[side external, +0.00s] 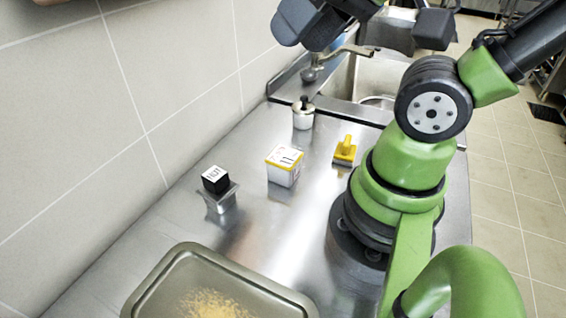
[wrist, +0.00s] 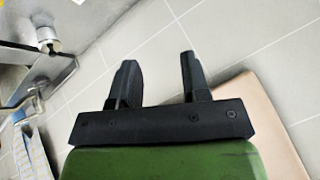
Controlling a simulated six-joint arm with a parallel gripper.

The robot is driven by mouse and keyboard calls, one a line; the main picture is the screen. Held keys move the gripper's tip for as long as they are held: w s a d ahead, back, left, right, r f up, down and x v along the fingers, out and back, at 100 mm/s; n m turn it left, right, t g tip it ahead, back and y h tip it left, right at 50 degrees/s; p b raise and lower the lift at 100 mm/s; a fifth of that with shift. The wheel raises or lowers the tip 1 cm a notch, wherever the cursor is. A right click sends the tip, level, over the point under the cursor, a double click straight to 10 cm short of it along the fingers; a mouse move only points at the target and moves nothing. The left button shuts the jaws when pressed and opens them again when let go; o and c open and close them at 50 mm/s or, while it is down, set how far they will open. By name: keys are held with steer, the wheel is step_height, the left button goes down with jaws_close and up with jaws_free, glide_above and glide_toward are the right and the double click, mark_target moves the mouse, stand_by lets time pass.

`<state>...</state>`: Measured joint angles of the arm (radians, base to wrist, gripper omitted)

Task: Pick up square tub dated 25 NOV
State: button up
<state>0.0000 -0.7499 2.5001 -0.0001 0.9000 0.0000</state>
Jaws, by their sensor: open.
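A white square tub (side external: 284,168) with a yellow rim stands upright on the steel counter in the side view. Its top label has dark print too small to read, so I cannot confirm the date. My gripper (wrist: 158,62) is open and empty in the wrist view, its two black fingers apart over a background of wall tiles. The arm's end is high at the top of the side view, well away from the tub; the fingers are not clearly seen there.
A black cube with a white label (side external: 215,179) sits on a small steel container (side external: 222,201). A black-knobbed canister (side external: 303,117) and yellow tool (side external: 344,152) stand near the tub. A crumb-covered tray (side external: 165,262) lies in front; a sink (side external: 372,82) is behind.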

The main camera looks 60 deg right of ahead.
steer(key=o, duration=1)
steer(key=shift+c, duration=0.2)
steer(key=n+g+h, duration=0.2)
steer(key=n+g, duration=0.1)
steer(key=g, duration=0.4)
glide_above(284, 156)
step_height(284, 156, down, 19)
steer(key=shift+f, duration=0.1)
step_height(284, 156, down, 4)
steer(key=shift+s+f, duration=0.1)
steer(key=shift+f, duration=3.15)
